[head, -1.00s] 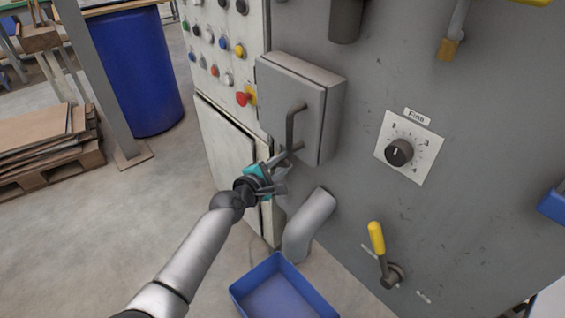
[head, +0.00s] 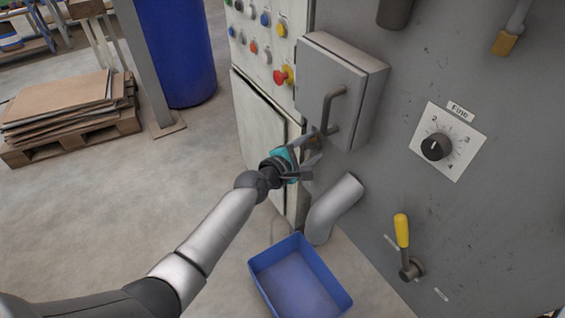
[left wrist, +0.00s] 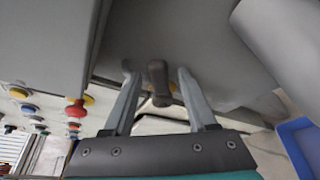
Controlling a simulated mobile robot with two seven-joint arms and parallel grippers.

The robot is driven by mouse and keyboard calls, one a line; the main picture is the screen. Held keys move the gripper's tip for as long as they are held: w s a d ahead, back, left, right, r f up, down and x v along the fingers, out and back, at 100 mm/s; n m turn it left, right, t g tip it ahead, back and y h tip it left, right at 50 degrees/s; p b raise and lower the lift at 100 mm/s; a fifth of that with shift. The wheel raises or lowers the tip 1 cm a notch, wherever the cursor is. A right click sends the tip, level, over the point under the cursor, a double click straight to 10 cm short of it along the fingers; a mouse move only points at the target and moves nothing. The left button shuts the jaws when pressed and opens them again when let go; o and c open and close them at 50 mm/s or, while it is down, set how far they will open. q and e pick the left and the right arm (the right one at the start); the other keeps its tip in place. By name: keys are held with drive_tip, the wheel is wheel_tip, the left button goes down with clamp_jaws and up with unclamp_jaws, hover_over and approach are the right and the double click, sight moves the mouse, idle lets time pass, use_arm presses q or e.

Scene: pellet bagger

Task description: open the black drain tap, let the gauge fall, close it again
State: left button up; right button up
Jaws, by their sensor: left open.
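A small dark lever, which looks like the black drain tap (left wrist: 158,88), shows in the left wrist view under the grey box. My left gripper (left wrist: 157,98) is open, with one finger on each side of the lever. I cannot tell whether either finger touches it. In the head view my left gripper (head: 312,158) is just below the grey box, and it hides most of the tap's place there. The gauge is not in view. My right gripper is not in view.
The grey box (head: 342,90) with a bar handle sits just above the gripper. A grey pipe (head: 333,208) angles down over a blue bin (head: 298,280). A yellow lever (head: 402,232) and a "Fine" dial (head: 437,147) are at right.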

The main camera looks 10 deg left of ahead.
use_arm(q)
drive_tip(key=p+v, duration=0.4)
drive_tip(key=v, duration=0.9)
drive_tip(key=shift+s+a, duration=0.2)
drive_tip(key=shift+s, duration=0.1)
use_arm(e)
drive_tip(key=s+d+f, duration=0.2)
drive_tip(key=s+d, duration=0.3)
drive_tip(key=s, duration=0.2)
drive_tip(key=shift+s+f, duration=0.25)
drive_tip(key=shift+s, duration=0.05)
use_arm(q)
drive_tip(key=shift+r, duration=0.1)
